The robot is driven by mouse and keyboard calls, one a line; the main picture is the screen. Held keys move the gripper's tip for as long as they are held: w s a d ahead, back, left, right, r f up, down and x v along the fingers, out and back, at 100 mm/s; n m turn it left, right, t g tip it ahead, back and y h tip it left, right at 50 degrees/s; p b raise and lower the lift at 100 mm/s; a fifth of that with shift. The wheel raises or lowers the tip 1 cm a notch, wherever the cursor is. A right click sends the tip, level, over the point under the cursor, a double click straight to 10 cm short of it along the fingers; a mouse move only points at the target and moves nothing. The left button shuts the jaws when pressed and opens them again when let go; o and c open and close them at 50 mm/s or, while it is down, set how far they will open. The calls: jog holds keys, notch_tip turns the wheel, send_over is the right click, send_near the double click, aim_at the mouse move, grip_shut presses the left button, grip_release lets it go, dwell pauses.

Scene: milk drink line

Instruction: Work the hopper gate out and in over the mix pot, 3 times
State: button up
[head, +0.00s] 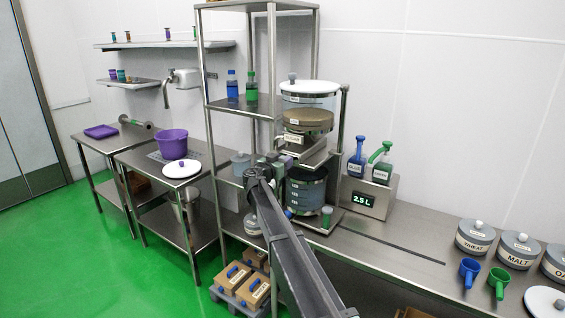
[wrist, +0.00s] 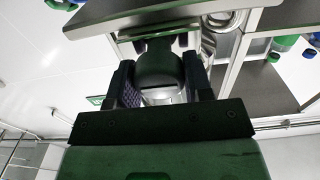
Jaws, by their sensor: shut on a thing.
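The hopper (head: 310,103) is a clear drum with brown powder and a white lid, on a steel stand. The steel gate housing (head: 312,150) sits under it. The mix pot (head: 306,188), dark with pale marks, stands directly below. My gripper (wrist: 162,85) is shut on a grey rounded piece (wrist: 160,65), which looks like the gate's handle, between its two dark jaws. In the head view my arm's end (head: 260,180) is at the left of the pot and hides the jaws. How far out the gate stands, I cannot tell.
A steel shelf rack (head: 240,103) stands close on the left. Lidded tins (head: 475,236) and scoops stand at the far right. The counter between is mostly clear.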

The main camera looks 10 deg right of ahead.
jog(key=v, duration=0.7)
jog(key=shift+s, duration=0.15)
jog(key=o, duration=1)
jog(key=shift+a, duration=0.15)
jog(key=shift+o, duration=1.1)
jog(key=shift+s+a, duration=0.1)
jog(key=v, duration=1)
jog(key=shift+s+a, duration=0.15)
jog(key=shift+a, duration=0.1)
